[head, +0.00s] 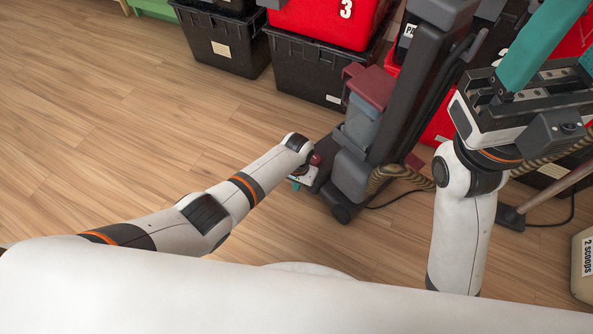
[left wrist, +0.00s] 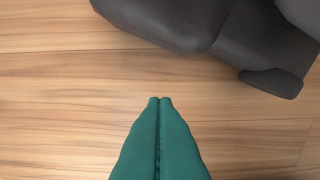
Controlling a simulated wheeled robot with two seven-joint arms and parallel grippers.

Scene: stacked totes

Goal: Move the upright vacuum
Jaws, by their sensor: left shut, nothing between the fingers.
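The upright vacuum (head: 400,95) stands on the wood floor in front of the stacked totes. It has a dark grey body, a maroon and grey canister part, a ribbed tan hose and a low floor head with a wheel. My left gripper (head: 296,184) is low beside the floor head, mostly hidden behind its own wrist. In the left wrist view its teal fingers (left wrist: 160,100) are shut with nothing between them, over bare floor. The vacuum's dark base (left wrist: 200,22) is just beyond the tips. My right gripper (head: 560,62) is raised at right, its teal fingers apart, tips out of view.
Black totes (head: 222,42) and red totes (head: 325,18) stand stacked behind the vacuum. A dark cord lies on the floor right of it, near a pole with a flat foot (head: 510,217). A beige container (head: 582,268) is at the right edge. The left floor is clear.

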